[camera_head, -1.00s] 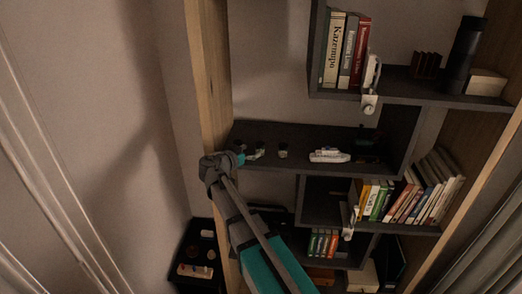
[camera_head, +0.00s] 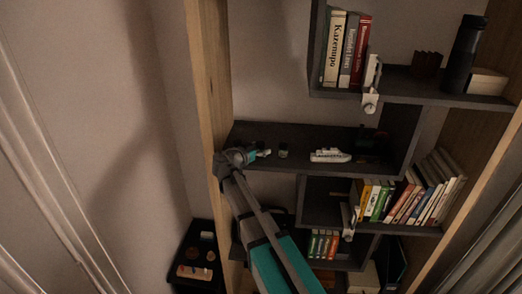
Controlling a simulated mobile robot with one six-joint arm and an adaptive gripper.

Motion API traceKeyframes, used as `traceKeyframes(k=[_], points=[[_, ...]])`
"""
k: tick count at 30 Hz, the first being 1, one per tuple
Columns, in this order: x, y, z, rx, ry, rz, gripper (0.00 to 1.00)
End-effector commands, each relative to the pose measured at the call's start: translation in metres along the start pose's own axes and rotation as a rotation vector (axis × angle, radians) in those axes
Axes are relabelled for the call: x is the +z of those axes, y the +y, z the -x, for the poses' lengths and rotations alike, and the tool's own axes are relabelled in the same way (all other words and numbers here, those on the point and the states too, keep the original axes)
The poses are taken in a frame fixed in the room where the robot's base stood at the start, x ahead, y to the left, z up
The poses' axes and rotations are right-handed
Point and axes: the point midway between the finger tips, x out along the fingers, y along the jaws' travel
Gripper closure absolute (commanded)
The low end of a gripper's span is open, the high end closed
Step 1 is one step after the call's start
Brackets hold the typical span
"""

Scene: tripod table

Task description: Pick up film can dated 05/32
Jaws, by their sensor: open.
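A small dark film can (camera_head: 283,150) stands on the middle dark shelf. Its date is too small to read. My gripper (camera_head: 262,153) is at the left part of this shelf, just left of that can and apart from it in the picture. The jaws are open, pointing right. The top of another small dark can (camera_head: 259,145) shows just behind the fingertips; whether the fingers are around it I cannot tell. The far left of the shelf is partly hidden by my arm.
A white model ship (camera_head: 330,156) lies on the same shelf (camera_head: 300,134) right of the cans. Books (camera_head: 347,48) stand above and more books (camera_head: 430,185) below right. A wooden upright (camera_head: 207,95) borders the shelf at left. A dark stand (camera_head: 195,262) holds small items.

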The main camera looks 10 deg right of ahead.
Motion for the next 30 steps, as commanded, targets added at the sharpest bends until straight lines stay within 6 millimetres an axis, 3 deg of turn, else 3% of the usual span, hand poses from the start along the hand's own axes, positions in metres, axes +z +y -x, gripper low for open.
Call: traceKeyframes(k=[6,7,19,30], points=[[0.0,0.0,0.0002,0.0,0.0,0.0,0.14],[0.0,0.0,0.0002,0.0,0.0,0.0,0.17],[0.0,0.0,0.0003,0.0,0.0,0.0,0.9],[-0.0016,-0.0001,0.0006,0.0,0.0,0.0,0.9]])
